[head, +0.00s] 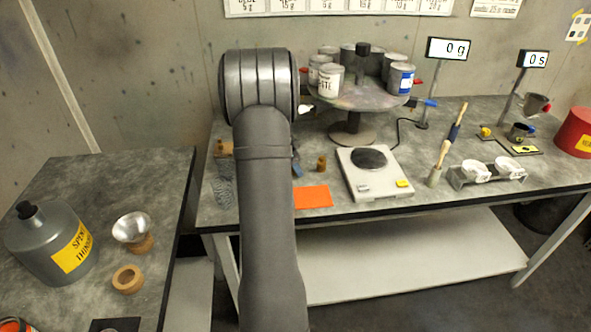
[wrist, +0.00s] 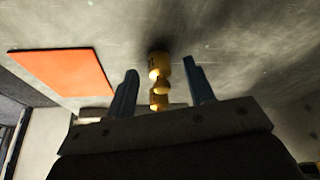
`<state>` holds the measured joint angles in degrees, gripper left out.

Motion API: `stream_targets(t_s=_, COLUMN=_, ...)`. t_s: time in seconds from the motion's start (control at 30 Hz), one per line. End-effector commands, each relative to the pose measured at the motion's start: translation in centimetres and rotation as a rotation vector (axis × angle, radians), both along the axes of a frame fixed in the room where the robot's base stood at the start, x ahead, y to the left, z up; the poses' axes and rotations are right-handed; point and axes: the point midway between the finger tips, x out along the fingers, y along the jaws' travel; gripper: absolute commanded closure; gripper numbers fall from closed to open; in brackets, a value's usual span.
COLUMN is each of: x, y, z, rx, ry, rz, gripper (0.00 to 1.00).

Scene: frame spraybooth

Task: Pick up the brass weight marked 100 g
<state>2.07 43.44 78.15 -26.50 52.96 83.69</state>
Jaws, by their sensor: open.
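A small brass weight (head: 321,162) stands on the grey bench top just right of my arm in the head view. In the wrist view, brass pieces (wrist: 160,68) with rounded, knob-like parts show in line between my fingers; I cannot tell whether they are one weight or more. No marking on them is readable. My gripper (wrist: 160,66) is open, with one blue-grey finger on each side of the brass and visible gaps between.
An orange mat (head: 313,197) lies in front of the weight and also shows in the wrist view (wrist: 62,72). A balance (head: 375,188) reading 0 g stands to the right. A turntable with several cans (head: 352,98) stands behind. My arm hides part of the bench.

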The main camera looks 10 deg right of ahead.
Motion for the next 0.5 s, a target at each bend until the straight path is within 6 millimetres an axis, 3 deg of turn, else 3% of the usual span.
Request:
stream_targets(t_s=0.27, x=0.10, y=-0.23, z=-0.57, rx=0.000, ry=-0.002, rz=0.001, gripper=0.51)
stream_targets(t_s=0.5, x=0.09, y=-0.21, z=-0.55, rx=0.000, ry=-0.001, rz=0.000, gripper=0.98)
